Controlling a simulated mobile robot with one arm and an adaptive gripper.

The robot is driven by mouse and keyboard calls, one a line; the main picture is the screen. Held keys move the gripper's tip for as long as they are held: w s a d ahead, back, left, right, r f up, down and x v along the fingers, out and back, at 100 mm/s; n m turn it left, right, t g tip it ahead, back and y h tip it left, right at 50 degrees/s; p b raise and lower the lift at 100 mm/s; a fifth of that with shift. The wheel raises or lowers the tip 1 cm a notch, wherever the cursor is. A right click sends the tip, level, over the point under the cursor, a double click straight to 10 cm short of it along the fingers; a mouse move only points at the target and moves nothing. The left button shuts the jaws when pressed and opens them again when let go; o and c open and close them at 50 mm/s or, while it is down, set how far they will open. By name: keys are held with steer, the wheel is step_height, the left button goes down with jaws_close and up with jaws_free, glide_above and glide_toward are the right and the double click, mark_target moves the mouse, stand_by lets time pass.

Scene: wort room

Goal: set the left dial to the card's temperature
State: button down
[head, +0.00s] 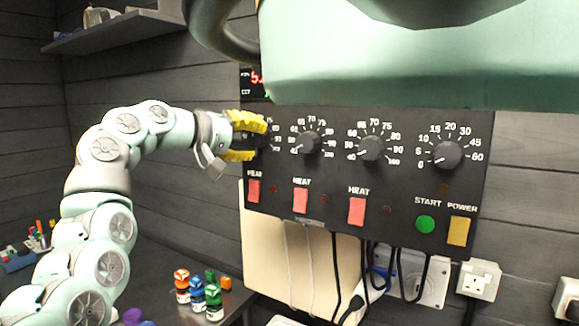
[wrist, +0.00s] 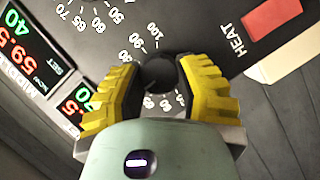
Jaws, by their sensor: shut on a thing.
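The left dial (wrist: 158,72) is a dark round knob on the black control panel, with white numbers around it. My gripper (wrist: 157,85) has its yellow ribbed fingers shut on the left dial, one on each side. In the head view my gripper (head: 247,138) reaches the panel's left end from the left and hides most of that dial. Where the dial's pointer stands is hidden. The temperature card cannot be made out in either view.
The panel also bears a middle dial (head: 308,142), a right dial (head: 370,147), a timer dial (head: 447,155), red heat switches (head: 300,200), a green start button (head: 425,224) and a yellow power switch (head: 460,231). A digital display (wrist: 35,55) is beside the left dial. Small bottles (head: 213,301) stand below.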

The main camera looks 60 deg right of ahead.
steer(key=shift+f, duration=0.1)
steer(key=c, duration=0.5)
jaws_free()
steer(key=shift+c, duration=0.2)
steer(key=v, duration=1.2)
steer(key=shift+w, duration=0.1)
